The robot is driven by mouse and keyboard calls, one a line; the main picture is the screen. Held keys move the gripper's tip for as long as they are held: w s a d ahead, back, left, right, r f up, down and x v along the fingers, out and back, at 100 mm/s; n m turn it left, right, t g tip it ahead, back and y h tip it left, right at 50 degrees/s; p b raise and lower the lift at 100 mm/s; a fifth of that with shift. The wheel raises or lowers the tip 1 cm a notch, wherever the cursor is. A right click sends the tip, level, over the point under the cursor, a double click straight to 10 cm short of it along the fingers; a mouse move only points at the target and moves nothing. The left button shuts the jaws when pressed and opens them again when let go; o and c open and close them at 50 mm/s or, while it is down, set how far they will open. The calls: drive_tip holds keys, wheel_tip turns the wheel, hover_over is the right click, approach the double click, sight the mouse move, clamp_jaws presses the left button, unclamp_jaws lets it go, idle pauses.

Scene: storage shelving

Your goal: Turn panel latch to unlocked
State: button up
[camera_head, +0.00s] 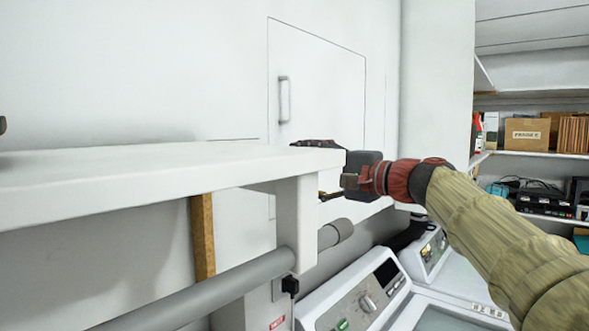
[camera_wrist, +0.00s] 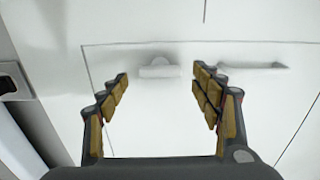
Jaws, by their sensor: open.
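The white wall panel (camera_head: 320,85) is a thin-outlined rectangle with a bar handle (camera_head: 284,100) near its left edge. In the wrist view the panel (camera_wrist: 150,115) fills most of the picture, and the handle (camera_wrist: 252,66) is at upper right, outside the fingers. A small white latch (camera_wrist: 160,70) with a rounded raised middle shows between and just beyond my fingertips. My gripper (camera_wrist: 160,77) is open and empty, with its fingers on either side of the latch; contact cannot be told. In the head view my gripper (camera_head: 324,168) is partly behind the shelf end, and the latch is hidden.
A white shelf (camera_head: 130,170) with a grey rail (camera_head: 215,298) below it crosses the left foreground close to my gripper. White machines with control panels (camera_head: 362,300) stand below. Shelves with boxes (camera_head: 527,134) are at right.

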drive_tip(key=v, duration=0.8)
drive_tip(key=shift+s+d, duration=0.2)
drive_tip(key=shift+s, duration=0.05)
wheel_tip(320, 180, down, 13)
drive_tip(key=d+g+h, duration=0.2)
drive_tip(key=d+h, duration=0.1)
drive_tip(key=h, duration=0.1)
drive_tip(key=s+d+f+n+g+h, duration=0.1)
drive_tip(key=s+f+g+h, duration=0.1)
drive_tip(key=s+f, duration=0.5)
drive_tip(key=s+d+f+n+g+h, duration=0.1)
drive_tip(key=s+f+h, duration=0.15)
drive_tip(key=f, duration=0.85)
drive_tip(key=s+f+n+g+h, duration=0.1)
drive_tip(key=s+f+n+h, duration=0.1)
drive_tip(key=s+f, duration=0.5)
drive_tip(key=s+f+n+g+h, duration=0.1)
drive_tip(key=s+f+n, duration=0.3)
drive_tip(key=s, duration=1)
wheel_tip(320, 180, down, 3)
drive_tip(key=shift+d+r+n+h, duration=0.1)
drive_tip(key=shift+d+n+h, duration=0.3)
drive_tip(key=shift+h, duration=0.25)
drive_tip(key=shift+s, duration=0.1)
